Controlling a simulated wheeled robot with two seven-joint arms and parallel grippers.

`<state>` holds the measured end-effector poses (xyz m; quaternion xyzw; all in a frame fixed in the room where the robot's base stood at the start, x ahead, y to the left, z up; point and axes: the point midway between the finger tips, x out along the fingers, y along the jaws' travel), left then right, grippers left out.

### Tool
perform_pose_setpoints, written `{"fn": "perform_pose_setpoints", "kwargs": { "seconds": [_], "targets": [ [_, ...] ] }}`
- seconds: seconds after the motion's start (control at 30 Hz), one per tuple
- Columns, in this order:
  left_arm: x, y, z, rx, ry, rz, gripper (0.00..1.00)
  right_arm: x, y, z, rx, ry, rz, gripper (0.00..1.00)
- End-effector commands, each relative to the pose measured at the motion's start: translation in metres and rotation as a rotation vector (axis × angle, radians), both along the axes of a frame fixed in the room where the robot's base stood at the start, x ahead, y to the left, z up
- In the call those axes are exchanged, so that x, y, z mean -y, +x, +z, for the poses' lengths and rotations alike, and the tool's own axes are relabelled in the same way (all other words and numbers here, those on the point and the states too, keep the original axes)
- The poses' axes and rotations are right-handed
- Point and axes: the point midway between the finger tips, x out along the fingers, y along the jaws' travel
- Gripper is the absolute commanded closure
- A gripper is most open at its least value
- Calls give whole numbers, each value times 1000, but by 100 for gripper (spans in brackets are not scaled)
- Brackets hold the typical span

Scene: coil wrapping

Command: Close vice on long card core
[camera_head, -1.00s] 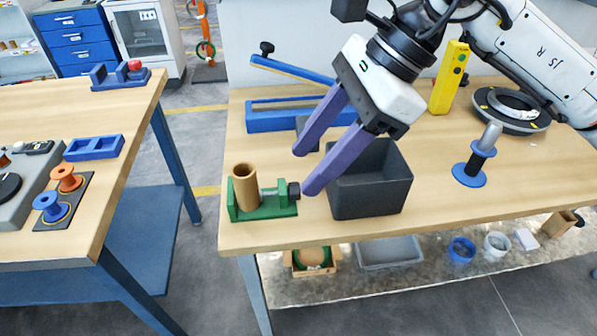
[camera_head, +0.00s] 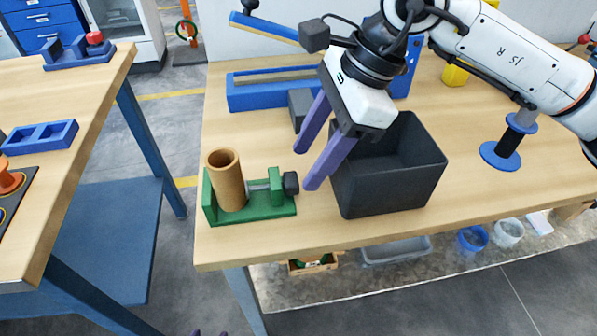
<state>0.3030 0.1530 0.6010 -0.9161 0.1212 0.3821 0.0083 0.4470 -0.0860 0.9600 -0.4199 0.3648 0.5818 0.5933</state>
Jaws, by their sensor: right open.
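The long card core (camera_head: 227,180) is a brown tube standing upright in the green vice (camera_head: 252,208), near the left front of the right table. It is beside the vice's left jaw, with the screw and moving jaw to its right; whether the moving jaw touches it I cannot tell. The vice's dark knob (camera_head: 291,183) is at its right end. My right gripper (camera_head: 305,168) has two purple fingers, spread apart and empty. Its fingertips are just right of the knob, seemingly above the table. My left gripper is not clearly in view.
A dark grey open bin (camera_head: 401,190) stands right of the vice, close to my right gripper. A blue long tool (camera_head: 250,98) lies behind. A blue-based spindle (camera_head: 500,155) stands at the right. The table's front edge is close to the vice.

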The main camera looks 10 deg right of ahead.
Motion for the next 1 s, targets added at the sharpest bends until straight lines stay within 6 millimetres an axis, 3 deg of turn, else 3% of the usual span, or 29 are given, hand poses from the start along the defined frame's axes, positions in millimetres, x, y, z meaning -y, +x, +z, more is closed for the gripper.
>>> {"fn": "perform_pose_setpoints", "kwargs": {
  "seconds": [0.1, 0.3, 0.67, 0.9, 1.0],
  "targets": [
    [-1, 0, 1, 3, -1, 2, 61, -9, 0, -20, -4, 0, 2, 52],
    [-1, 0, 1, 3, 0, 4, 61, -17, 2, -40, -1, 0, -1, 52],
    [-2, 0, 0, 1, 1, 5, 61, -19, 3, -45, 0, 1, 0, 52],
    [-2, 0, 0, 0, 1, 5, 61, -19, 3, -45, 0, 1, 0, 93],
    [-2, 0, 0, 0, 1, 5, 61, -19, 3, -45, -5, 1, -1, 93]
  ]
}}
